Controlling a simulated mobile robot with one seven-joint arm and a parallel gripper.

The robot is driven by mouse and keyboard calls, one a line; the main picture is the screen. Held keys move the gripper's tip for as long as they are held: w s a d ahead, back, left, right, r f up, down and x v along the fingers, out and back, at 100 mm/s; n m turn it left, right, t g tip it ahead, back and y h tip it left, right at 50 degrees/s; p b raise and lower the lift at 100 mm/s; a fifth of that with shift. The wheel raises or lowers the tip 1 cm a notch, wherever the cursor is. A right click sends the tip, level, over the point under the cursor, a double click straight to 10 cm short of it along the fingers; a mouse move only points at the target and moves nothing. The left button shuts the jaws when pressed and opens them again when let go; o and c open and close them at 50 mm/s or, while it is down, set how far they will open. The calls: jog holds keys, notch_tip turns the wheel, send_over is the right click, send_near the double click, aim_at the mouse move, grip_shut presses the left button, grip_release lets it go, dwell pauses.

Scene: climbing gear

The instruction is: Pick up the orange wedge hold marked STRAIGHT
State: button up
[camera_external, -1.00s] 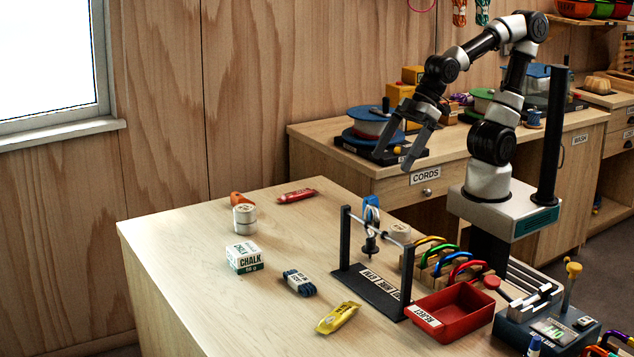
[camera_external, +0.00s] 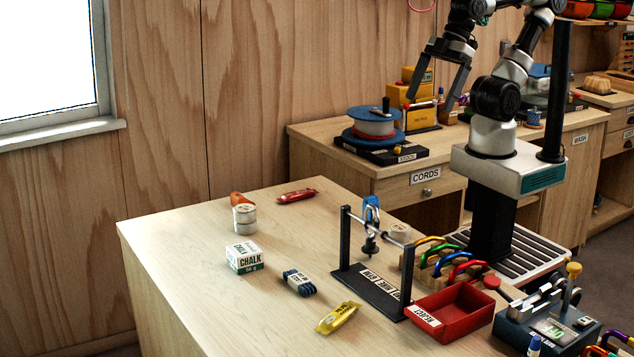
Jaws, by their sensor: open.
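A small orange piece (camera_external: 236,198), which looks like the wedge hold, lies on the near wooden table. It is partly hidden behind a stack of white tape rolls (camera_external: 244,219), and no marking on it can be read. My gripper (camera_external: 430,103) is open and empty, with its fingers pointing down. It is high up at the upper right, in front of the back bench in the picture and well away from the orange piece.
The near table (camera_external: 190,270) also holds a red tube (camera_external: 297,195), a chalk box (camera_external: 244,257), a blue cord bundle (camera_external: 299,282), a yellow packet (camera_external: 338,317), a black hanging stand (camera_external: 368,290) and a red REJECT tray (camera_external: 455,312). The table's left side is clear.

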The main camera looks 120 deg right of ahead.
dwell(0.3)
jog(key=c, duration=0.9)
jog(key=w+d+f+m+g+h+b, duration=0.1)
jog(key=w+d+f+m+g+b, duration=0.2)
jog(key=d+f, duration=0.65)
jog(key=n+t+y, duration=0.1)
jog(key=n+t, duration=0.1)
jog(key=n, duration=0.1)
send_over(244, 196)
jog(key=s, duration=0.3)
notch_tip(244, 196, down, 14)
jog(key=shift+x, duration=3.05)
